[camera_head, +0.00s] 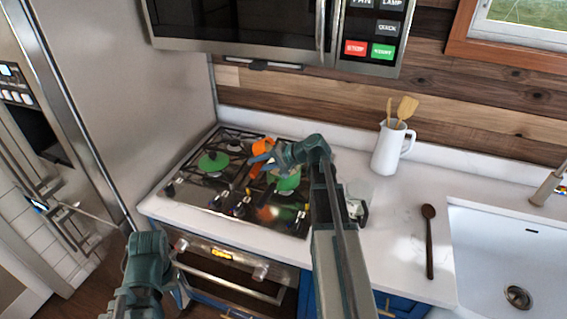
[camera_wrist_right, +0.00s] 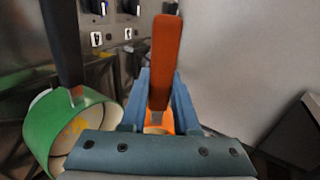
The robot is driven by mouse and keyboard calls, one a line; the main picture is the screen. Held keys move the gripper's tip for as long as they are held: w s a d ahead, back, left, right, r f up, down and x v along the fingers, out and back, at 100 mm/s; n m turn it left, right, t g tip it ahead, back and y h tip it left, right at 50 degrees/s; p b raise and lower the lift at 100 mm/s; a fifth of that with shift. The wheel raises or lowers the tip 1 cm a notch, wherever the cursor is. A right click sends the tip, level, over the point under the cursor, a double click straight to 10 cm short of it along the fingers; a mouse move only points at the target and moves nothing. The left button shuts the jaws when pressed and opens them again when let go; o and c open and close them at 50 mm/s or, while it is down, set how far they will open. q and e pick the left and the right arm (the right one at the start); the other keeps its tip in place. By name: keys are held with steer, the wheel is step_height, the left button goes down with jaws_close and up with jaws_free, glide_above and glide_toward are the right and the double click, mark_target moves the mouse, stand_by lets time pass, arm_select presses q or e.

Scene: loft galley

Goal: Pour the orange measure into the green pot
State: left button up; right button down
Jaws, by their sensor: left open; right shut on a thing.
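My right gripper (camera_head: 260,161) is shut on the handle of the orange measure (camera_head: 263,146) and holds it above the hob. In the right wrist view the orange handle (camera_wrist_right: 163,60) stands between the blue fingers (camera_wrist_right: 160,105); the cup is mostly hidden behind the gripper. The green pot (camera_head: 285,183) is on the hob beside and below my right gripper, partly covered by it. In the right wrist view the pot (camera_wrist_right: 42,130) is at the left, with yellow bits inside. I cannot tell the measure's contents. My left gripper (camera_head: 178,292) is open and empty, low in front of the oven.
Another green piece of cookware (camera_head: 213,162) sits on the hob's left side. A white jug with wooden utensils (camera_head: 389,150), a clear container (camera_head: 358,193) and a dark wooden spoon (camera_head: 429,240) stand or lie right of the hob. The microwave (camera_head: 240,25) hangs above.

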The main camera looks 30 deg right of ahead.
steer(key=shift+s+d+r+t+y+b, duration=0.15)
steer(key=shift+t+y+b, duration=0.3)
steer(key=shift+b, duration=0.55)
steer(key=shift+s+d+r+t+y+b, duration=0.15)
steer(key=shift+t+y+b, duration=0.3)
steer(key=shift+b, duration=0.5)
steer(key=shift+s+d+t+y+b, duration=0.4)
steer(key=shift+s+d+t+b, duration=0.3)
steer(key=shift+b, duration=0.8)
steer(key=shift+s+d+t+y+b, duration=0.2)
steer(key=shift+t+y+b, duration=0.6)
steer(key=shift+b, duration=1.15)
steer(key=shift+s+d+t+y+b, duration=0.25)
steer(key=shift+t+y+b, duration=0.5)
steer(key=shift+b, duration=1.2)
steer(key=shift+s+d+t+y+b, duration=0.1)
steer(key=shift+s+t+y+b, duration=0.45)
steer(key=shift+b, duration=1.4)
